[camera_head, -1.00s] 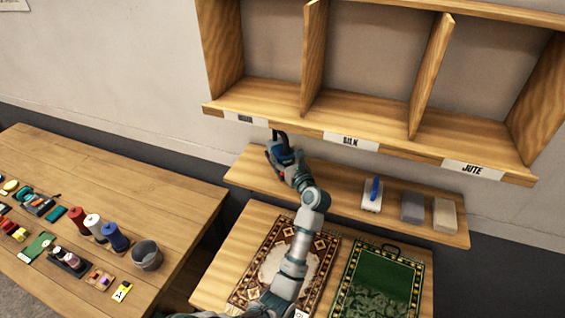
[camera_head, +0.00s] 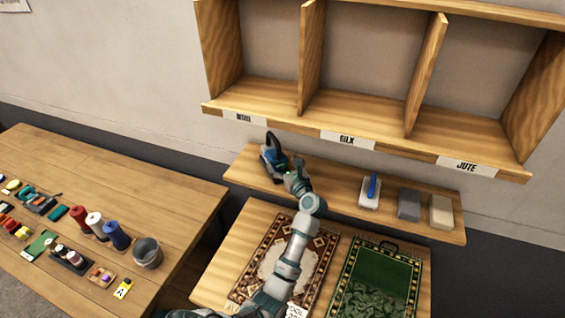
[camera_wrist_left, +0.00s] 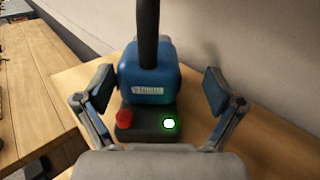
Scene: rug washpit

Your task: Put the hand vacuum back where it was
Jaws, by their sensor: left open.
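The hand vacuum (camera_head: 270,158), blue with a black handle, stands at the left end of the narrow wooden shelf (camera_head: 332,188) under the cubbies. In the left wrist view the vacuum (camera_wrist_left: 149,80) has a white label. A dark part with a red knob and a lit green light shows at its near side; I cannot tell if this is a separate base. My left gripper (camera_head: 293,176) is open just in front of the vacuum. Its two fingers (camera_wrist_left: 158,88) stand apart on either side, with visible gaps to the blue body. My right gripper is out of view.
A brush with a blue handle (camera_head: 371,190), a dark grey block (camera_head: 409,204) and a beige block (camera_head: 441,211) sit farther right on the shelf. Empty labelled cubbies (camera_head: 354,108) hang above. Two rugs lie below. A table (camera_head: 150,195) with spools and a bucket is at left.

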